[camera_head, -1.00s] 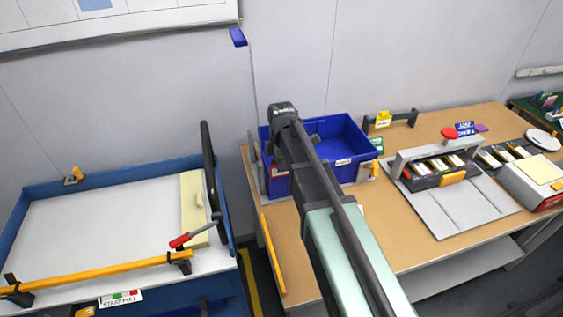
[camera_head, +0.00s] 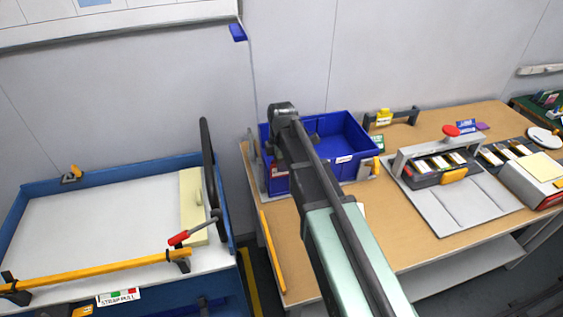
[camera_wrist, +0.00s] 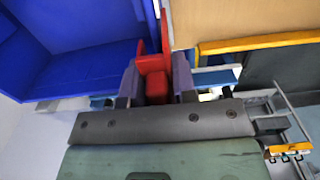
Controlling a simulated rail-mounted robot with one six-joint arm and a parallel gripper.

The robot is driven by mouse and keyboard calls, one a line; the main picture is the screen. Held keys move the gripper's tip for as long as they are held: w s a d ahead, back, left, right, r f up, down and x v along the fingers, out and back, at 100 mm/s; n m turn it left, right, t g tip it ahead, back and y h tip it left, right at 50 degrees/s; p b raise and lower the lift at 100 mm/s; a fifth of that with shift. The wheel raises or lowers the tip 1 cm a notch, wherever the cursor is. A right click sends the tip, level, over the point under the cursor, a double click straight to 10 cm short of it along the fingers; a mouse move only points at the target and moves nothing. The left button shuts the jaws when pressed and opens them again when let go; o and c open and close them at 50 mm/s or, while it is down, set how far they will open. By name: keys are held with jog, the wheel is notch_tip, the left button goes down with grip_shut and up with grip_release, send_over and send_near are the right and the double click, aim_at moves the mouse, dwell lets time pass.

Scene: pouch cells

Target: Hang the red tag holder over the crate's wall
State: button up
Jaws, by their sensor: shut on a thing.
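The red tag holder (camera_wrist: 153,82) is between the two purple-grey fingers of my gripper (camera_wrist: 156,76) in the wrist view. My gripper is shut on it. Its thin upright parts reach up in the picture beside the near edge of the blue crate (camera_wrist: 70,62). I cannot tell whether they straddle the crate's wall or only stand beside it. In the head view the blue crate (camera_head: 345,133) stands at the bench's left end. My arm covers part of it and hides the fingers. A small red patch shows at the crate's front left, too small to identify surely.
The wooden bench (camera_head: 400,240) has a yellow bar (camera_head: 272,252) along its left edge. Right of the crate stand a grey fixture (camera_head: 440,155) with several cells and a red button. A blue-walled table (camera_head: 110,215) stands left, across a gap.

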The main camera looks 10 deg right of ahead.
jog(key=shift+f+b, duration=1.15)
jog(key=shift+f, duration=0.1)
jog(key=o, duration=1)
notch_tip(320, 180, up, 11)
jog(key=p, duration=1.1)
jog(key=shift+r, duration=0.1)
jog(key=shift+f, duration=0.2)
jog(key=shift+m, duration=1.2)
jog(key=s+m, duration=1.6)
jog(key=s, duration=0.2)
jog(key=shift+s, duration=0.4)
